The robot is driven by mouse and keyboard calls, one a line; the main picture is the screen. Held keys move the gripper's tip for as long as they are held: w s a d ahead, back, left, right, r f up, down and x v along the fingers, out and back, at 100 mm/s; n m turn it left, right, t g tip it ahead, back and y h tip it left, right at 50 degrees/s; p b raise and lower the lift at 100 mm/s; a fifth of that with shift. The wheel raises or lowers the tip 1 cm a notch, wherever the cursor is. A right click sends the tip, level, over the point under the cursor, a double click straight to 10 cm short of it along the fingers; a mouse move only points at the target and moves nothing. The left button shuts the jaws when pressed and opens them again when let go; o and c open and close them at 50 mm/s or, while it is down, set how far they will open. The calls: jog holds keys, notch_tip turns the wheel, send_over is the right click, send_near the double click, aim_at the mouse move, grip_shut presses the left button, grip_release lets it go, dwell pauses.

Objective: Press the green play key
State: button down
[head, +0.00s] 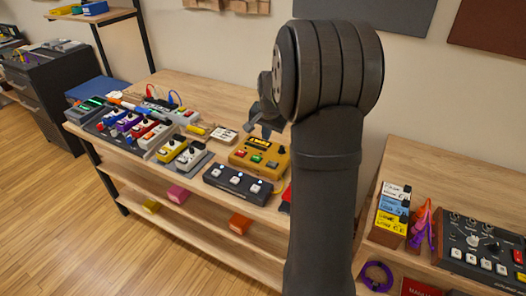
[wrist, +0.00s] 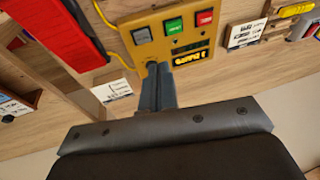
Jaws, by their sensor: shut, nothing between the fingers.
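The yellow looper box (head: 278,153) stands on the wooden bench in the head view, with a lit amber display on it. Its green key (head: 257,158) sits between a grey key and a red key. In the wrist view, the yellow box (wrist: 155,22) shows the green key (wrist: 174,26) clearly in the middle of the row. My gripper (head: 249,128) is shut and empty, above the back of the box. In the wrist view, my gripper's fingertips (wrist: 157,67) appear beside the display, apart from the green key. Whether they touch the box I cannot tell.
A dark footswitch box (head: 238,184) stands in front of the yellow box. Several pedals (head: 150,140) crowd the bench to the left. A red object (wrist: 58,35) lies beside the yellow box in the wrist view. Bare wood (head: 190,92) lies behind the pedals.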

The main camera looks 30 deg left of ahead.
notch_tip(320, 180, down, 3)
jog(key=a+n+t+h, duration=0.2)
jog(key=h, duration=0.1)
jog(key=n+t+h, duration=0.2)
jog(key=n+t, duration=0.1)
jog(key=t, duration=0.1)
send_over(254, 159)
jog(key=shift+f, duration=0.15)
jog(key=shift+f, duration=4.3)
jog(key=shift+f, duration=0.1)
jog(key=shift+f, duration=0.35)
